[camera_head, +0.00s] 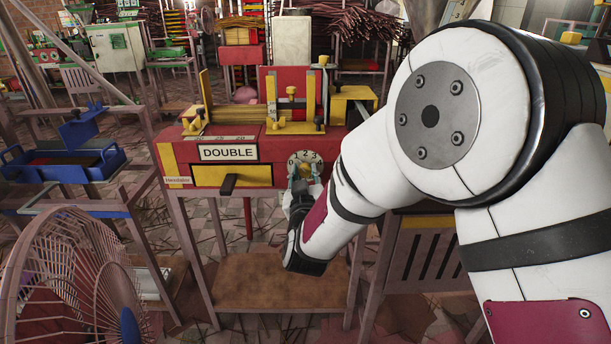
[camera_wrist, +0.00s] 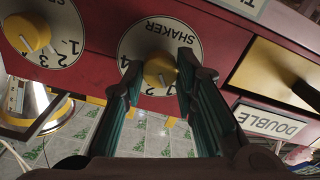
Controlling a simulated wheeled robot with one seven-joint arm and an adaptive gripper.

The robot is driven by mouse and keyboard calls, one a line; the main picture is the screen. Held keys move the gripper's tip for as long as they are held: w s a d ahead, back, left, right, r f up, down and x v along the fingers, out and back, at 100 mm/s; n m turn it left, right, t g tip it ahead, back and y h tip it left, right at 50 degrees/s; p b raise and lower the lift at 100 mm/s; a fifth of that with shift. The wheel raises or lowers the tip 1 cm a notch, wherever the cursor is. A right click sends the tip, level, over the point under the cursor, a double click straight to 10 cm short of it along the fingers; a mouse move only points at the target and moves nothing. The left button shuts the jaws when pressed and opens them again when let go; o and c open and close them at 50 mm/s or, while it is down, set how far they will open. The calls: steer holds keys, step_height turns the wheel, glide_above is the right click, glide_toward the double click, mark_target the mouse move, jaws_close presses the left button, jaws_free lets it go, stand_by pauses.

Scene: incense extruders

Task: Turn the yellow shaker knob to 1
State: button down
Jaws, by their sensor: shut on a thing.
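The yellow shaker knob (camera_wrist: 159,71) sits on a round white dial (camera_wrist: 136,44) marked SHAKER, upside down in the wrist view. The digits 4, 2 and 1 show around its edge, partly behind my fingers. My gripper (camera_wrist: 160,69) is shut on the knob, one finger on each side. I cannot tell for sure which digit the knob points to.
A second yellow knob (camera_wrist: 27,33) on a numbered dial is left in the wrist view. A black handle (camera_head: 228,184) sticks out below the DOUBLE label (camera_head: 228,152). A wire fan (camera_head: 70,275) and blue tray (camera_head: 62,172) stand to the left.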

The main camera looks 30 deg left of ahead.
stand_by(0.3)
steer(key=c, duration=1.3)
jaws_free()
steer(key=v, duration=1.2)
